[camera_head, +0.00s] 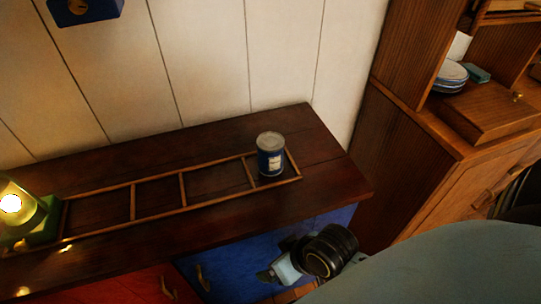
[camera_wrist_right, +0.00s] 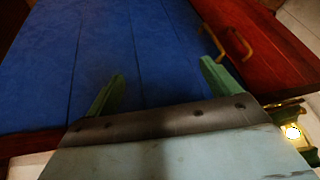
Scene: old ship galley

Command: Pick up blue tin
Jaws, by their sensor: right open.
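The blue tin (camera_head: 270,154) stands upright on the dark wooden counter (camera_head: 315,135), inside the right end of a thin wooden rail frame (camera_head: 183,190). It has a grey lid and a pale label. My right gripper (camera_head: 268,277) is below and in front of the counter edge, apart from the tin. In the right wrist view its two green fingers (camera_wrist_right: 160,80) are spread and empty, in front of a blue cabinet door (camera_wrist_right: 110,45). The tin is not in the wrist view. My left gripper is not in view.
A lit lamp (camera_head: 22,212) stands at the counter's left end. The counter's front edge lies between my right gripper and the tin. A wooden cabinet with stacked bowls (camera_head: 450,76) is at the right. A plank wall is behind the counter.

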